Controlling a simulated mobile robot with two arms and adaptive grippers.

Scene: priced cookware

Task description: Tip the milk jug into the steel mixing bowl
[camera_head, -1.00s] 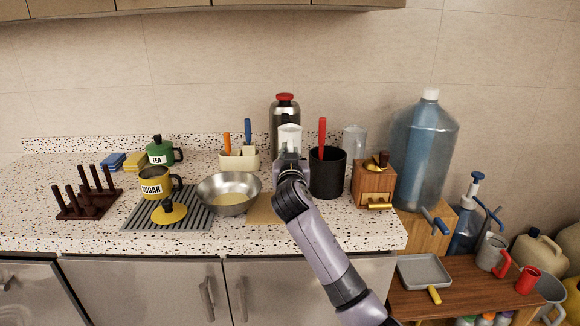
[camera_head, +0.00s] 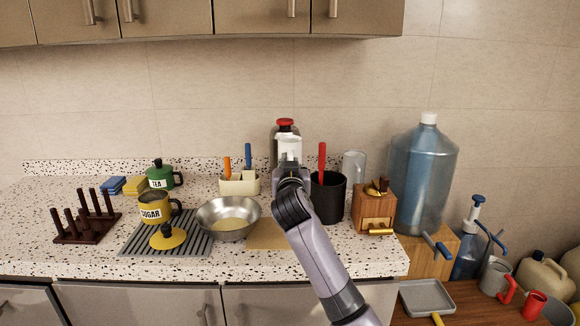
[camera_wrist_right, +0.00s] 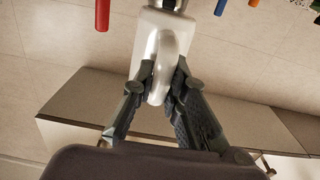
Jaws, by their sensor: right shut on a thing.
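The steel mixing bowl (camera_head: 212,225) stands on the counter in the head view, with a pale yellowish content low inside. The milk jug (camera_head: 289,147) is white and seen right of the bowl, in front of the dark steel flask. My right gripper (camera_head: 290,168) holds it above the counter. In the right wrist view the milk jug (camera_wrist_right: 150,35) shows its handle between the fingers of my right gripper (camera_wrist_right: 160,80), which is shut on it. The jug looks about upright; its mouth cannot be made out. My left gripper is out of view.
The sugar mug (camera_head: 152,209) and its yellow lid (camera_head: 167,236) are on a grey ribbed mat left of the bowl. A black utensil pot (camera_head: 329,200) and a wooden grinder (camera_head: 374,208) stand to the right. A steel flask (camera_head: 285,126) stands behind the jug. Cupboards hang above.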

